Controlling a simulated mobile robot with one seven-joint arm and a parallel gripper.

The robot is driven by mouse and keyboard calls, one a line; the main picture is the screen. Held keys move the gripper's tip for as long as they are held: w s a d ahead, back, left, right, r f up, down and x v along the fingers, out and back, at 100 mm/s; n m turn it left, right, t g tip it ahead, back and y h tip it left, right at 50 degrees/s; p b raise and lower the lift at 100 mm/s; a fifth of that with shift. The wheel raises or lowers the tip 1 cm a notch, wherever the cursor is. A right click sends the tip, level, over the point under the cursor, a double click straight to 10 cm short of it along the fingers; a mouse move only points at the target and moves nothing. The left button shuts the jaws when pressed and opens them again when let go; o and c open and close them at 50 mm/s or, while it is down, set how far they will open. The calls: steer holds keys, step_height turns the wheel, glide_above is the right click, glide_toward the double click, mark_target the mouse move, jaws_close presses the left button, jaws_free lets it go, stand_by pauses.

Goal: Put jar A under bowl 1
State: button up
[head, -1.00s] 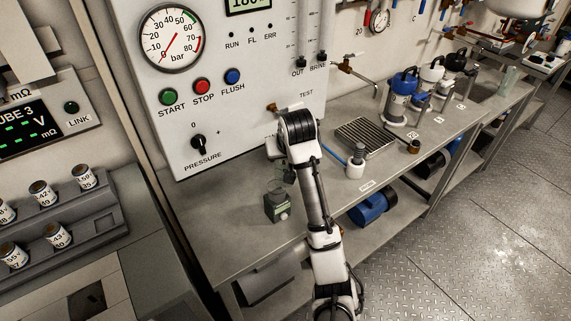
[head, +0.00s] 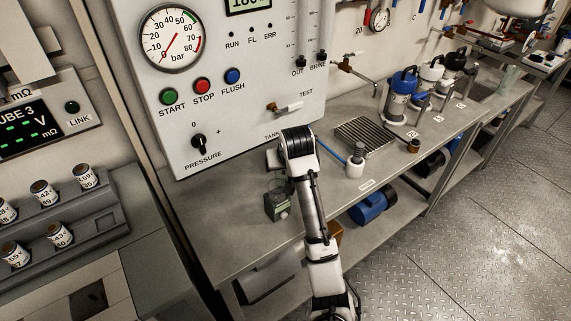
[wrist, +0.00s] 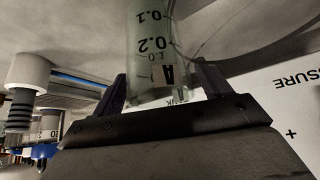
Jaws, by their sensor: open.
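Jar A (wrist: 150,50) is a clear cylinder with black scale marks and an "A" label, upside down in the wrist view. It stands between the two open fingers of my gripper (wrist: 162,84), with no visible grip on it. In the head view, a clear glass vessel (head: 279,187), which appears to be this jar, is on a small green box on the bench. My arm hides most of my gripper there. Blue (head: 400,95), white and black-topped filter units stand at the back right of the bench. Small tags lie before them; I cannot read which is bowl 1.
The control panel (head: 235,110) rises behind the bench. A rack of vials (head: 65,215) is at the left.

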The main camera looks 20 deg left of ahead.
steer(key=p+v, duration=0.3)
steer(key=v, duration=0.9)
steer(key=shift+r, duration=0.2)
